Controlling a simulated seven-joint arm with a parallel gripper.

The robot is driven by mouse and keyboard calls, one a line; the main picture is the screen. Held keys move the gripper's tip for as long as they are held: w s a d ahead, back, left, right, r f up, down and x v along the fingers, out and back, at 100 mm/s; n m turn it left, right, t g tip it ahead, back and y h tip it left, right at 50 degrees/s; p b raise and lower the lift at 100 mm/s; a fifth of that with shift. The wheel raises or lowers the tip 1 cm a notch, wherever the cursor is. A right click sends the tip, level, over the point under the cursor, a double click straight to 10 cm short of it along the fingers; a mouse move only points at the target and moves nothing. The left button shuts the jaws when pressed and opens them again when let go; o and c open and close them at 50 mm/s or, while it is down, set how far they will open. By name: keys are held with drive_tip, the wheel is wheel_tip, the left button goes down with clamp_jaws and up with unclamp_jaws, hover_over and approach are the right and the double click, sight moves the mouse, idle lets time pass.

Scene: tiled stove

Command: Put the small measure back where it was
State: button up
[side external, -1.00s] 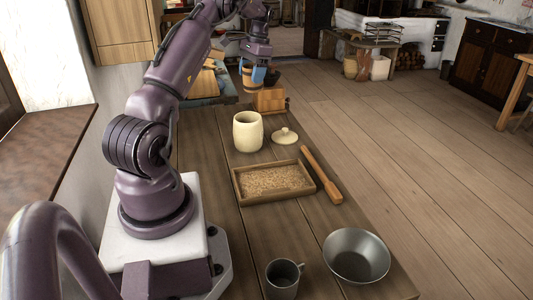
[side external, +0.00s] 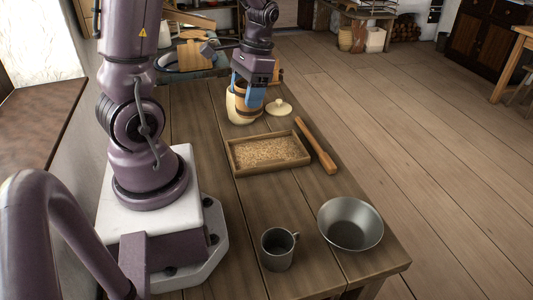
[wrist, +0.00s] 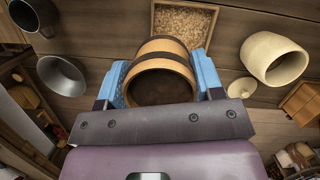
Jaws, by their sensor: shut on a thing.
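The small measure is a wooden cup with dark bands (side external: 243,102). In the wrist view the measure (wrist: 160,68) sits between two blue fingers, its open mouth facing the camera and its inside dark. My gripper (side external: 248,92) is shut on it and holds it above the table, overlapping the cream jar (side external: 232,115) in the side view. In the wrist view my gripper (wrist: 160,84) holds the measure apart from the cream jar (wrist: 272,58), which is to its right. The measure's underside is hidden.
A shallow wooden tray of grain (side external: 232,160) lies mid-table, with a wooden stick (side external: 316,147) on its right. A lid (side external: 279,107) lies by the jar. A grey mug (side external: 277,250) and a metal bowl (side external: 350,224) stand at the near end. A wooden block is partly hidden behind my gripper.

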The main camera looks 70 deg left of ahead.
drive_tip(key=s+d+f+n, duration=0.1)
drive_tip(key=s+d+f, duration=0.3)
drive_tip(key=s+d, duration=0.15)
drive_tip(key=shift+h, duration=0.3)
drive_tip(key=w+a+f, duration=0.6)
drive_tip(key=w, duration=0.1)
drive_tip(key=w+a+f, duration=0.3)
drive_tip(key=shift+w+a+f, duration=0.15)
drive_tip(key=shift+w+a, duration=0.05)
drive_tip(key=shift+w, duration=0.1)
drive_tip(key=shift+w+a+f, duration=0.15)
drive_tip(key=shift+f, duration=1.6)
drive_tip(key=shift+f, duration=0.15)
drive_tip(key=o, duration=1)
